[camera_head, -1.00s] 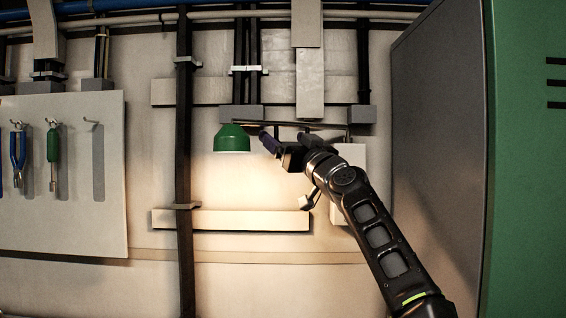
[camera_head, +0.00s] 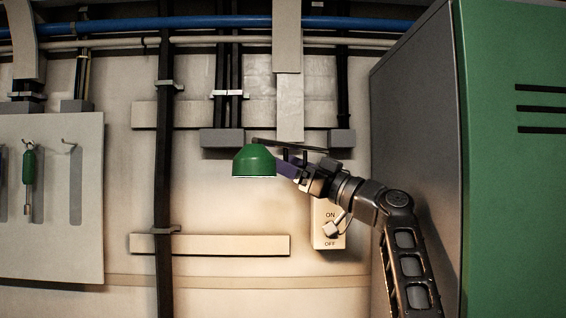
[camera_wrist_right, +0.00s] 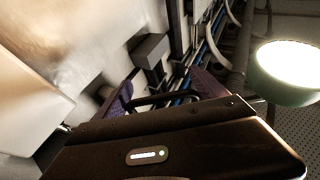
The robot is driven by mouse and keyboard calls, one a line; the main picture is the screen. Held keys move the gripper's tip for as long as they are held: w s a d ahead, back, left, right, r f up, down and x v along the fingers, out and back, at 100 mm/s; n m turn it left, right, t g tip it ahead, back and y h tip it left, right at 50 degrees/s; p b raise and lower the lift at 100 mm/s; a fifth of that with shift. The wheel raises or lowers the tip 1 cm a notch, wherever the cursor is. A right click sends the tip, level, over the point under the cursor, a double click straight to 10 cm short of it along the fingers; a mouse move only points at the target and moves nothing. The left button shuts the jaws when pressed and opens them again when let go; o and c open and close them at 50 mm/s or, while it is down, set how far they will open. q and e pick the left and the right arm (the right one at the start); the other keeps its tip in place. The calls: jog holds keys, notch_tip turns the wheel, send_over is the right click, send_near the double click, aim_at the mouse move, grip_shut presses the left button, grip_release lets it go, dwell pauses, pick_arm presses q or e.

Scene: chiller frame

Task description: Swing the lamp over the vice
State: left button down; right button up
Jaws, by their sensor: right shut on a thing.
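The lamp has a green shade (camera_head: 254,161) at the middle of the head view, mouth facing down. In the wrist view the shade (camera_wrist_right: 288,80) is at the right with a bright lit underside. A thin dark lamp arm (camera_head: 308,147) runs right from near the shade. My right gripper (camera_head: 284,162) is just right of the shade, partly hidden by it. In the wrist view its purple fingers sit either side of a dark bar, and the gripper (camera_wrist_right: 163,92) is shut on this lamp arm. The vice is in neither view. My left gripper is not in view.
A tall grey and green cabinet (camera_head: 415,120) stands close on the right of my arm. An ON/OFF switch box (camera_head: 327,228) is on the wall below the gripper. A tool panel (camera_head: 70,220) hangs at the left. Pipes and ducts line the wall.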

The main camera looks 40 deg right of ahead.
jog(key=shift+s+r, duration=0.1)
jog(key=o, duration=2)
